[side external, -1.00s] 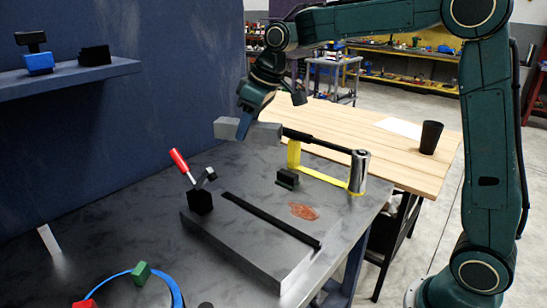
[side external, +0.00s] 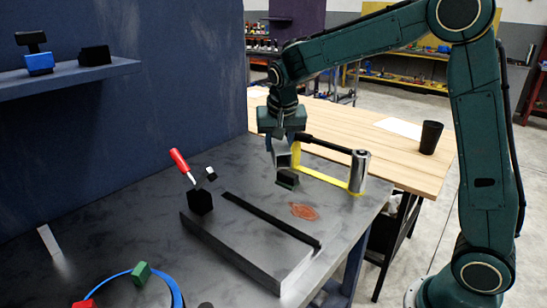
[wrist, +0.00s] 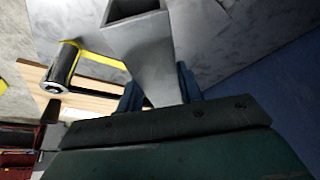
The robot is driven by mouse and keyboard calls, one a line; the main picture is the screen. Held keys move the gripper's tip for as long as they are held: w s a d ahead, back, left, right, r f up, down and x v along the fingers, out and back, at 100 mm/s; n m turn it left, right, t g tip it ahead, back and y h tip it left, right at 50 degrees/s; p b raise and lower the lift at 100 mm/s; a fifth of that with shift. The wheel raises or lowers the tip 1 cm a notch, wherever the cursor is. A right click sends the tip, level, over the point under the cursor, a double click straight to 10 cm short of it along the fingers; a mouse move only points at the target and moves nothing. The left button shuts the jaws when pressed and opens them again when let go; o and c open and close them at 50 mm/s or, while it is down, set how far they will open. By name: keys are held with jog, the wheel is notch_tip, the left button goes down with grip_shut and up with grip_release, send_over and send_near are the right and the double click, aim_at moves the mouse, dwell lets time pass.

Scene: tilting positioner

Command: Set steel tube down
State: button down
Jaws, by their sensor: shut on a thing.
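My gripper (side external: 284,138) points down over the far part of the metal bench, shut on the grey steel tube (side external: 281,158). In the wrist view the blue fingers (wrist: 160,91) lie on either side of the tube (wrist: 146,58), and its open square end faces the top of the picture. In the side view the tube's lower end shows below the fingers, close to a small black block (side external: 287,178). I cannot tell whether tube and block touch. The upper part of the tube is hidden by my gripper.
A yellow frame (side external: 328,180) with a silver cylinder (side external: 360,172) stands just right of the tube.

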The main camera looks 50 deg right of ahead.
jog(key=s+d+f+m+g+h, duration=0.1)
jog(key=s+d+f+m+g, duration=0.3)
jog(key=m, duration=0.5)
jog(key=m+g+y, duration=0.4)
jog(key=m, duration=1.4)
send_over(338, 207)
jog(key=w, duration=0.2)
notch_tip(338, 207, down, 6)
jog(key=shift+s+r, duration=0.1)
jog(key=shift+s, duration=0.05)
jog(key=shift+f, duration=4)
jog(key=shift+f, duration=0.1)
jog(key=c, duration=0.9)
grip_release()
